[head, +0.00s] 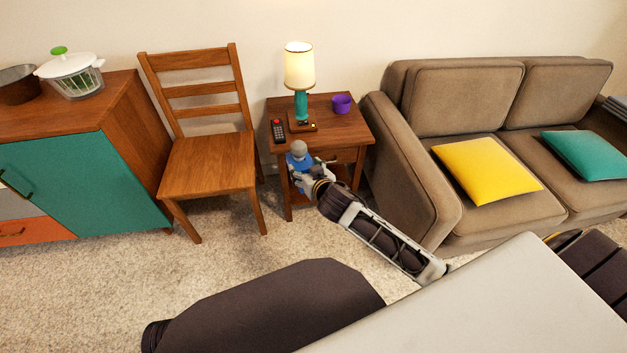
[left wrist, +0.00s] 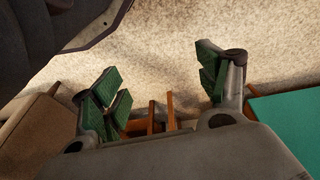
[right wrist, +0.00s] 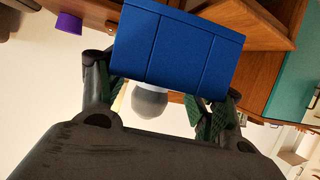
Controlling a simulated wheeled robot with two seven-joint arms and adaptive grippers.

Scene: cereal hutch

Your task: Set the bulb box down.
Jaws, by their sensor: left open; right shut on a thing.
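The bulb box (head: 301,162) is blue with a grey, bulb-shaped part. My right gripper (head: 308,180) is shut on it, at the front left edge of the wooden side table (head: 352,125). In the right wrist view the blue box (right wrist: 178,48) sits across the fingers of the gripper (right wrist: 163,103), with the grey bulb (right wrist: 150,100) between them. From the head view I cannot tell whether the box touches the table. My left gripper (left wrist: 165,88) is open and empty in the left wrist view, over carpet.
On the side table stand a lit lamp (head: 300,68), a black remote (head: 278,131) and a purple cup (head: 342,103). The front right of the tabletop is bare. A wooden chair (head: 208,162) stands to the left, a brown sofa (head: 412,190) close on the right.

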